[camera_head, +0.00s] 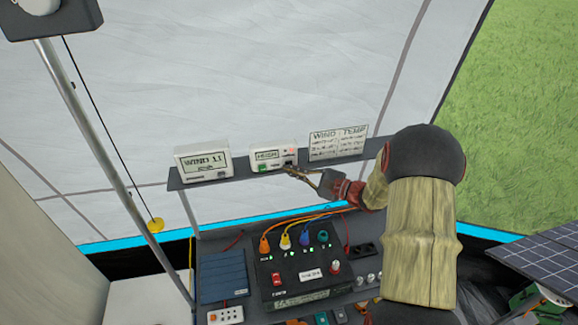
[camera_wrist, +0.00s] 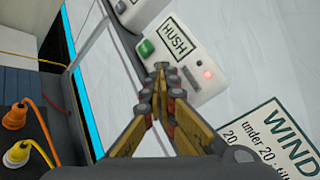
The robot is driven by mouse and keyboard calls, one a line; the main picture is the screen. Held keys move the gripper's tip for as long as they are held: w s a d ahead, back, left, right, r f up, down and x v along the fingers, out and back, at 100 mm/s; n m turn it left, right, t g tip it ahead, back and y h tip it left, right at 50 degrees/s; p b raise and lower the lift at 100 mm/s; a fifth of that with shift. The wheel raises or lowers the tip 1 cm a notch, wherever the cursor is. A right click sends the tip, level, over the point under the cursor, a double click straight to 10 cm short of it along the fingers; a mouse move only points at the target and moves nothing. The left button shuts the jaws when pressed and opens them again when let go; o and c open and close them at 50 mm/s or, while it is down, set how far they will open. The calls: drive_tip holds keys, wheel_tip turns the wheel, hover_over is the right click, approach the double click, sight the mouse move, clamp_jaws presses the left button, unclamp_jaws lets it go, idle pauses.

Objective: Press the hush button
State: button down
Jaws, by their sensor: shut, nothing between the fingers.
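The white HUSH box (camera_head: 281,153) stands on the grey shelf in the head view, with a HUSH label (camera_head: 267,155) on its front. A green button (camera_head: 262,168) sits below the label; it also shows in the wrist view (camera_wrist: 146,47), left of the label. A red light (camera_wrist: 208,74) glows on the same face. My gripper (camera_head: 290,169) is shut and empty, its fingertips at the box's lower front, right of the green button. In the wrist view the fingertips (camera_wrist: 161,67) are close to the button but beside it. I cannot tell whether they touch the box.
Below is a black panel (camera_head: 300,276) with coloured plugs and cables. A metal pole (camera_head: 100,150) rises at left.

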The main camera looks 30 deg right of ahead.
drive_tip(key=shift+s+a, duration=0.1)
drive_tip(key=shift+s, duration=0.35)
drive_tip(key=shift+s+a, duration=0.25)
drive_tip(key=shift+s, duration=0.55)
drive_tip(key=shift+s+a, duration=0.2)
drive_tip(key=shift+s, duration=0.6)
drive_tip(key=shift+s+a, duration=0.25)
drive_tip(key=shift+s, duration=0.55)
